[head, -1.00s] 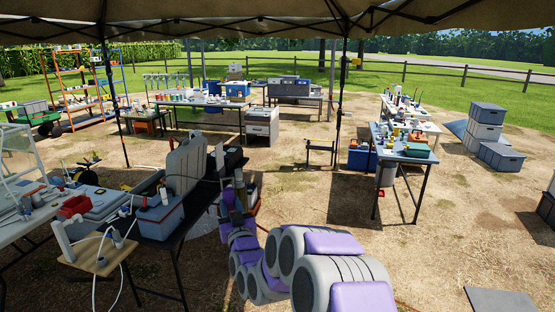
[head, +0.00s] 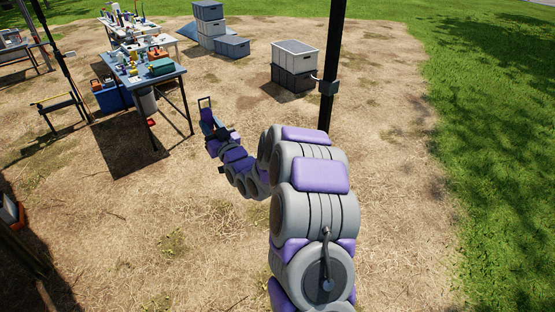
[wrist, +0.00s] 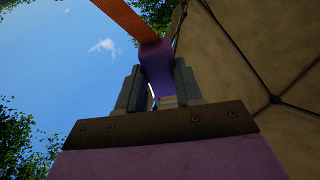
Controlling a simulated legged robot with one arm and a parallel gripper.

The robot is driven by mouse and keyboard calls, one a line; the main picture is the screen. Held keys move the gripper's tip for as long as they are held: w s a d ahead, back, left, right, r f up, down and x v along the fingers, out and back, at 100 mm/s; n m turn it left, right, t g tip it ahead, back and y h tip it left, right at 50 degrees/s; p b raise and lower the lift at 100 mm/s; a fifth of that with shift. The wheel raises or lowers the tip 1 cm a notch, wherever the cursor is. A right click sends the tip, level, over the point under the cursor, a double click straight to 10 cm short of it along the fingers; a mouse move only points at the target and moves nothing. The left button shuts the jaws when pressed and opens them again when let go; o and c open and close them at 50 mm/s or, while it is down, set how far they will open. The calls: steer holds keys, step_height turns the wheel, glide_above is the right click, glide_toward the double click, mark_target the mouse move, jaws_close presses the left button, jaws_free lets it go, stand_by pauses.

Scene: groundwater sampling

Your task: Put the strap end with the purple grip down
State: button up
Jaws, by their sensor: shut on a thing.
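In the wrist view, my gripper (wrist: 157,78) is shut on the purple grip (wrist: 155,56), which sits between its two dark fingers. An orange strap (wrist: 122,14) runs from the grip up and left out of the picture. The head view shows my gripper (head: 206,110) small at the far end of my arm, above the dry ground and right of the blue table. The grip and strap cannot be made out clearly there.
A dark canopy post (head: 331,60) with a grey fitting stands behind my arm. Stacked crates (head: 295,68) are left of it, more grey crates (head: 208,25) farther back. A loaded blue table (head: 140,75) stands at left. Bare straw-covered ground lies in front, grass at right. The canopy (wrist: 260,70) is overhead.

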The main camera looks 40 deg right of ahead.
steer(key=s+d+f+p, duration=0.1)
steer(key=s+d+f, duration=0.25)
steer(key=d, duration=0.35)
steer(key=s+d+f+y+p, duration=0.1)
steer(key=s+d+f, duration=0.1)
steer(key=s+d, duration=0.45)
steer(key=s+d+f+p, duration=0.1)
steer(key=s+d+f, duration=0.2)
steer(key=d, duration=0.5)
steer(key=s+a+f+n, duration=0.1)
steer(key=s+a+f, duration=0.1)
steer(key=s+a, duration=0.35)
steer(key=s+a+f, duration=0.2)
steer(key=s+f, duration=0.1)
steer(key=s, duration=0.6)
steer(key=w+d, duration=0.2)
steer(key=w, duration=0.2)
steer(key=w+d+f+b, duration=0.1)
steer(key=w+d, duration=0.2)
steer(key=w, duration=0.2)
steer(key=w+d, duration=0.3)
steer(key=w, duration=0.1)
steer(key=shift+w+f+b, duration=0.3)
steer(key=shift+w+b, duration=0.05)
steer(key=shift+f+b, duration=0.4)
steer(key=shift+f, duration=1.3)
steer(key=o, duration=1)
